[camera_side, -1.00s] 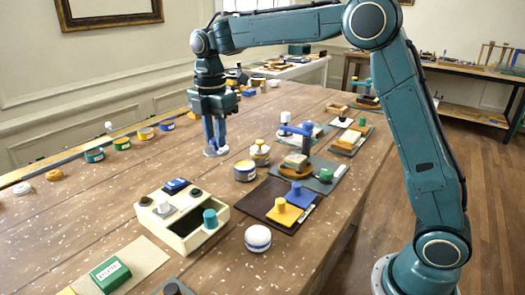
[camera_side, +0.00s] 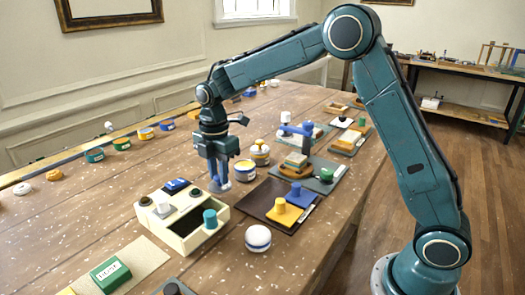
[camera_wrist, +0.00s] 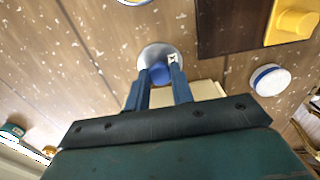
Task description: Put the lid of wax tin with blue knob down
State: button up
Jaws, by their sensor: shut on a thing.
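My gripper (camera_side: 220,180) points down and is shut on the blue knob (camera_wrist: 158,74) of a pale grey round lid. In the wrist view, the lid (camera_wrist: 150,52) lies flat between the two blue fingertips (camera_wrist: 160,66). In the side view, the lid (camera_side: 215,189) is beside the far corner of the cream box; I cannot tell whether it touches the tabletop.
Bare wood (camera_side: 110,190) is free to the left.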

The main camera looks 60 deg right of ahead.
jog(key=shift+f, duration=1.3)
jog(key=shift+f, duration=0.1)
jog(key=o, duration=1)
jog(key=shift+c, duration=0.2)
notch_tip(320, 180, up, 12)
